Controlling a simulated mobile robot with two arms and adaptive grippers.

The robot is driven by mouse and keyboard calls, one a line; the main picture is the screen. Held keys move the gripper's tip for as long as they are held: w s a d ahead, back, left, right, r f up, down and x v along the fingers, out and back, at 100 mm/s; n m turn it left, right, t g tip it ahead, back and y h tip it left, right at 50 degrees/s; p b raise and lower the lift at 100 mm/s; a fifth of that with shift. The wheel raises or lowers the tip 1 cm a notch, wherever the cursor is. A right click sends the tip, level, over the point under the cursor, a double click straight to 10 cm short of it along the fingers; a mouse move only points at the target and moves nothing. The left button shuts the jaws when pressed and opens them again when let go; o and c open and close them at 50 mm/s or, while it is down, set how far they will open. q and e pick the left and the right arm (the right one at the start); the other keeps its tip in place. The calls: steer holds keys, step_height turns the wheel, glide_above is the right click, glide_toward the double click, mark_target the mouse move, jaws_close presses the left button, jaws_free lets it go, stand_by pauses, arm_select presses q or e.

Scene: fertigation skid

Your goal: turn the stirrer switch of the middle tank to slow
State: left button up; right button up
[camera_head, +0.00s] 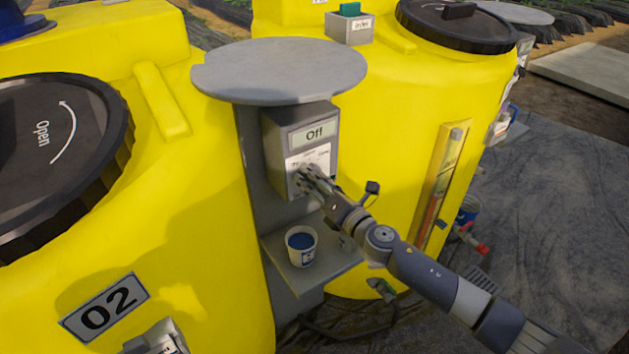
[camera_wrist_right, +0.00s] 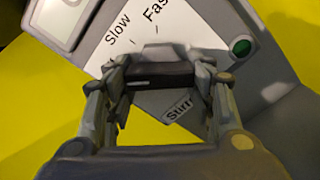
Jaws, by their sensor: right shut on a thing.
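A grey stirrer control box (camera_head: 283,135) stands on a grey post between two yellow tanks. Its display (camera_head: 314,134) reads "Off". My right gripper (camera_head: 302,174) is at the box's front face, shut on the stirrer switch, which it mostly hides in the head view. In the right wrist view, the dark switch knob (camera_wrist_right: 158,75) sits between the fingertips, over a white dial label (camera_wrist_right: 112,58) with "Slow" and part of "Fast". Which mark the knob points to cannot be told. My left gripper is not in view.
A round grey disc (camera_head: 280,68) overhangs the box. A shelf below holds a white cup (camera_head: 301,246) of blue liquid. The left tank (camera_head: 195,240) carries the sign 02 (camera_head: 105,308). A green button (camera_wrist_right: 242,46) is beside the dial. Another yellow tank (camera_head: 385,110) stands behind.

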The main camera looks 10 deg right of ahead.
steer(key=shift+m, duration=0.3)
steer(key=m, duration=0.3)
steer(key=shift+a+r+p, duration=0.1)
steer(key=shift+p, duration=0.25)
steer(key=shift+r+m+p, duration=0.15)
steer(key=shift+m+p, duration=0.45)
steer(key=shift+m, duration=2)
steer(key=o, duration=1.1)
steer(key=shift+s, duration=0.15)
steer(key=v, duration=1.1)
steer(key=shift+s, duration=0.35)
